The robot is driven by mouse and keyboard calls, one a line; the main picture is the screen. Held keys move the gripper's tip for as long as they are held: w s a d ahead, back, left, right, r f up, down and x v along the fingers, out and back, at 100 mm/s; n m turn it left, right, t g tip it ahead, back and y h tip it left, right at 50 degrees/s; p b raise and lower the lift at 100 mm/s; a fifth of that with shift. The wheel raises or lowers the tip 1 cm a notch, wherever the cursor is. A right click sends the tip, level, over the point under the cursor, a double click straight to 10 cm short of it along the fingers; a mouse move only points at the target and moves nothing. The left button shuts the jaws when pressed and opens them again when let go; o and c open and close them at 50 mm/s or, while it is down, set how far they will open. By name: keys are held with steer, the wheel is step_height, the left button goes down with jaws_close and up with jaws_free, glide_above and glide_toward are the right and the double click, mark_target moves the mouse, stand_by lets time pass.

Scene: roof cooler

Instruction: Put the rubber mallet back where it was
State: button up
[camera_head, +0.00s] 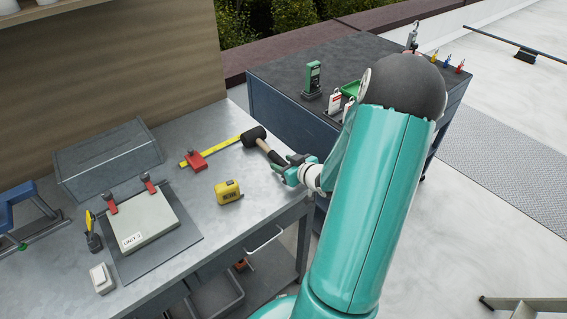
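The rubber mallet has a black head (254,136) and a wooden handle (264,146) with a dark grip. It shows at the right back corner of the grey metal workbench (262,205). My gripper (288,168) is at the handle's grip end, near the bench's right edge, and appears shut on it. The fingers are small and partly hidden by the wrist. The mallet head is at the right end of a yellow strip (222,146). I cannot tell whether the head touches the bench.
A red block (194,161) lies at the yellow strip. A yellow tape measure (228,191), a clamped panel (146,224) and a grey box (108,160) are on the bench. A dark cabinet (290,100) with instruments stands behind my arm. Bare bench surrounds the tape measure.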

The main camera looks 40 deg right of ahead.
steer(key=shift+w+f, duration=0.1)
steer(key=shift+s+r, duration=0.2)
steer(key=shift+r, duration=0.05)
steer(key=v, duration=1.1)
steer(key=shift+s+r, duration=0.15)
steer(key=shift+s, duration=0.15)
steer(key=shift+w+r, duration=0.15)
steer(key=shift+w, duration=0.2)
steer(key=w+a+r+g+h, duration=0.2)
steer(key=w+a+r, duration=0.1)
steer(key=a+r, duration=0.25)
steer(key=w+a+r+g+h, duration=0.2)
steer(key=w+a+r+g, duration=0.15)
steer(key=r, duration=0.35)
steer(key=s+a+r+y, duration=0.1)
steer(key=s+a+y, duration=0.1)
steer(key=a, duration=0.6)
steer(key=s+a+r+g+y, duration=0.1)
steer(key=s+a+r, duration=0.1)
steer(key=s+a, duration=0.3)
steer(key=s+a+r+n+g+y, duration=0.1)
steer(key=s+a+r+y, duration=0.1)
steer(key=a, duration=0.9)
steer(key=shift+s+r+y, duration=0.25)
steer(key=shift+s+y, duration=0.05)
steer(key=shift+s, duration=0.4)
